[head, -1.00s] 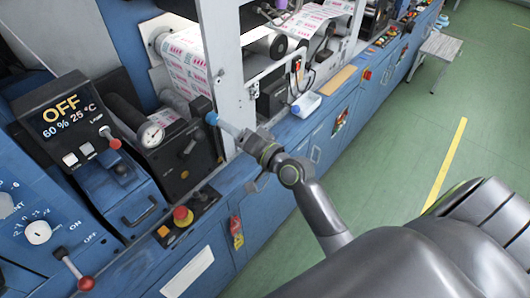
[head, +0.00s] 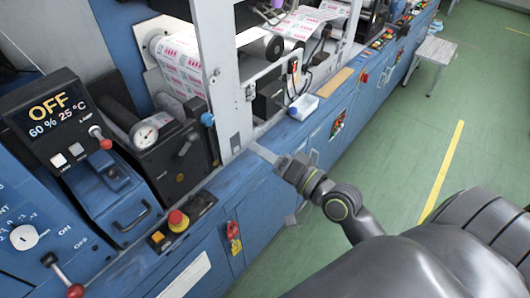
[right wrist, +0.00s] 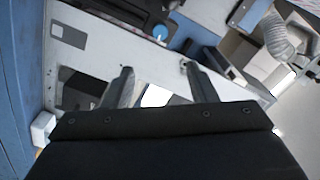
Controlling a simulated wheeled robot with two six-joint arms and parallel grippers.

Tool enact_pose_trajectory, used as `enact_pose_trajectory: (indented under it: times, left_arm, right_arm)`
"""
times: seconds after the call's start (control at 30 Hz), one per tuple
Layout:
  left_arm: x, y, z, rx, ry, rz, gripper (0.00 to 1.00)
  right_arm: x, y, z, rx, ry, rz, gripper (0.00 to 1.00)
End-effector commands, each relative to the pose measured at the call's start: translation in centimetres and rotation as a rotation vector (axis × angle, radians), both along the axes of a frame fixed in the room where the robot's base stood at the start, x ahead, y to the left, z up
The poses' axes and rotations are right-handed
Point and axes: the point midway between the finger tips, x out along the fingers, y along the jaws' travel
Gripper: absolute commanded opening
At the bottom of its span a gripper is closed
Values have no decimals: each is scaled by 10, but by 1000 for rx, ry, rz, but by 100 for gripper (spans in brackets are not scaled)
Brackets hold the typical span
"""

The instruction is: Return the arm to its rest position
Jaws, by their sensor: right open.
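My right gripper (head: 264,152) is out over the front ledge of the blue machine, just right of the grey upright post (head: 222,80). In the right wrist view its two fingers (right wrist: 155,85) stand apart with nothing held between them. A blue knob (head: 207,119) sits on the machine left of the gripper, apart from it. The knob also shows beyond the fingers in the right wrist view (right wrist: 159,32). My left gripper is not in view.
The blue web rewinder (head: 215,185) fills the left and middle. Its panel (head: 52,118) reads OFF, 60 %, 25 °C. A red button (head: 178,220) and a lever with a red knob (head: 75,290) are near its front. A stool (head: 434,55) stands on open green floor (head: 400,130).

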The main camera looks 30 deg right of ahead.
Motion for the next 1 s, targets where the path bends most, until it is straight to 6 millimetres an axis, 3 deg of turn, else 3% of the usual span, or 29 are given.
enact_pose_trajectory:
  times: [0.23,0.37,0.47,0.67,0.87,1.0]
  left_arm:
    - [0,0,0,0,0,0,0]
    - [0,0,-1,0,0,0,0]
    - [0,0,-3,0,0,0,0]
    - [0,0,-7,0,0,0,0]
    - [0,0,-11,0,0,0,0]
    - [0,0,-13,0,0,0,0]
  right_arm:
    - [1,0,-1,-1,2,-1,52]
    - [7,-8,-25,-30,38,-29,52]
    - [15,-23,-71,-91,109,-78,52]
    - [12,-60,-205,-289,324,-167,52]
    - [-31,-86,-334,-502,553,-175,52]
    - [-82,-95,-416,-649,713,-128,52]
